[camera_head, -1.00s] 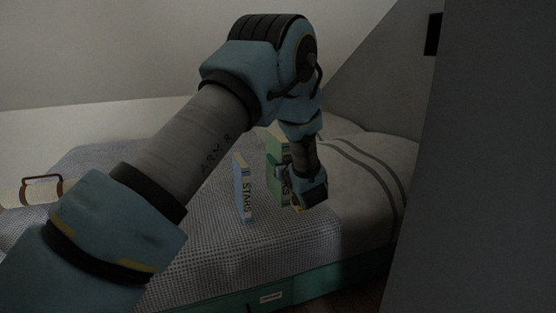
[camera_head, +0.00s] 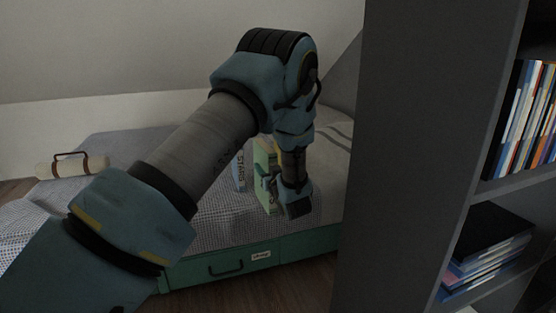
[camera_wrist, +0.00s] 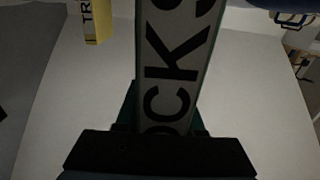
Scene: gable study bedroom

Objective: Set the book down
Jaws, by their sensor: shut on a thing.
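My gripper (camera_head: 272,188) is shut on a green book (camera_head: 264,155), which stands upright in the jaws over the bed. In the wrist view the held book (camera_wrist: 178,60) shows a pale spine with large dark letters ending in "OCKS". The arm partly hides it in the head view, and I cannot tell whether its lower edge touches the bed.
A yellow book (camera_wrist: 97,22) shows in the wrist view. A grey bookcase (camera_head: 425,120) with books rises close on the right. A handled roll (camera_head: 72,164) lies far left.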

